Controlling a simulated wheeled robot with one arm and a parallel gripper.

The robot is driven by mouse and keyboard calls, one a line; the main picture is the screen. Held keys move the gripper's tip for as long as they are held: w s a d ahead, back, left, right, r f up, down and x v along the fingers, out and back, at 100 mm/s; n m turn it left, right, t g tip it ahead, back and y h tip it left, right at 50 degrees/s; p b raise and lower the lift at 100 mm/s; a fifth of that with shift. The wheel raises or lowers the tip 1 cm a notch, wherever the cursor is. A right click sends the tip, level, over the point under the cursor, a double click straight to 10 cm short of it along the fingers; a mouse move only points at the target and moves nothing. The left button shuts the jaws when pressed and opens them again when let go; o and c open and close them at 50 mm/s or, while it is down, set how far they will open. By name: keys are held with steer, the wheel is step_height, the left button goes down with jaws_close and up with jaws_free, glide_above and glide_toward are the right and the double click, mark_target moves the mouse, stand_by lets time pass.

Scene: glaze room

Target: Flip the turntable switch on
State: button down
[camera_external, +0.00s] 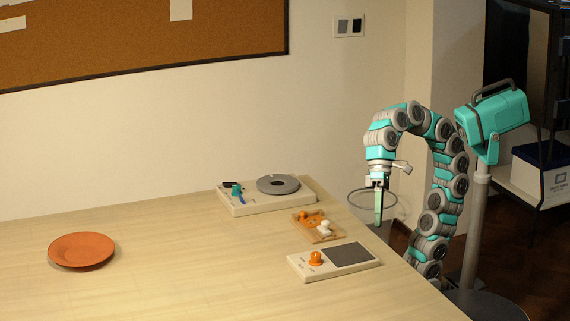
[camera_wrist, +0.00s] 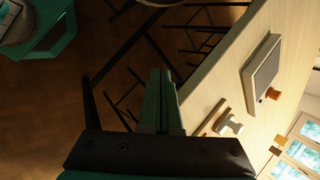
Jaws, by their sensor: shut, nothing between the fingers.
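The turntable (camera_external: 278,184) is a grey disc on a low white box at the back right of the table. On the box's left end are a teal knob (camera_external: 237,189), a small blue lever (camera_external: 241,199) and a dark piece (camera_external: 231,184). Which of these is the switch, and its position, I cannot tell. My gripper (camera_external: 378,221) points down, shut and empty, near the table's right edge, to the right of the turntable and apart from it. In the wrist view my gripper's fingers (camera_wrist: 159,75) are together; the turntable does not show there.
A wooden tray (camera_external: 301,229) with orange and white knobs lies in front of the turntable. Nearer is a white box with a grey panel (camera_external: 350,254) and an orange knob (camera_external: 316,258). An orange plate (camera_external: 82,249) lies at left. The table's middle is clear.

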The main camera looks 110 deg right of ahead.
mark_target(234, 183)
steer(key=w+d+r, duration=0.1)
steer(key=w+r, duration=0.1)
steer(key=w+d+r+n+t, duration=0.1)
steer(key=w+r, duration=0.1)
steer(key=w+d+r+n+b, duration=0.1)
steer(key=w+r, duration=0.1)
steer(key=w, duration=0.1)
steer(key=shift+d+t, duration=0.4)
steer(key=w+d+r+n+t+h+b, duration=0.1)
steer(key=w+d+r+n+t+h, duration=0.1)
steer(key=w+d, duration=0.3)
steer(key=w+d+r+n+t+h+b, duration=0.1)
steer(key=w+d+r, duration=0.4)
steer(key=d, duration=0.7)
steer(key=w+d+r+n+t+h+b, duration=0.1)
steer(key=w+d+r+n+t+h, duration=0.1)
steer(key=w+d, duration=0.4)
steer(key=shift+w+d+r+n+t+h+b, duration=0.35)
steer(key=shift+d+r+n, duration=0.5)
steer(key=shift+d, duration=0.35)
steer(key=shift+s, duration=0.1)
steer(key=shift+f, duration=0.1)
